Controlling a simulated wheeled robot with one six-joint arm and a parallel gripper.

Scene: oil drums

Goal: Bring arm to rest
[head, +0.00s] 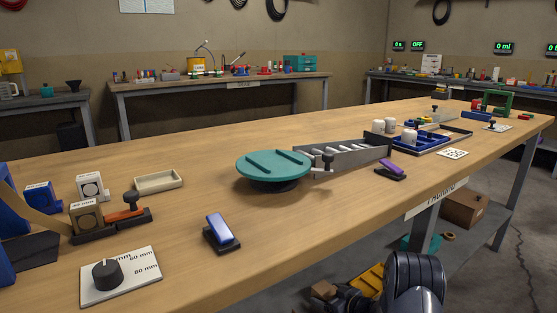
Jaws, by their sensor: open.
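Dark, rounded links of my own arm (412,283) show at the bottom edge, right of the middle, in front of the long wooden workbench (330,215). They are low, below the bench top, and apart from it. My gripper cannot be made out in this view, so its jaws are not seen. No held object shows.
The bench bears a teal turntable (273,164), a grey chute (350,155), a blue tray (425,142), a blue rocker switch (221,230) and a dial plate (121,277). A cardboard box (465,208) sits under the bench. The front middle of the bench top is clear.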

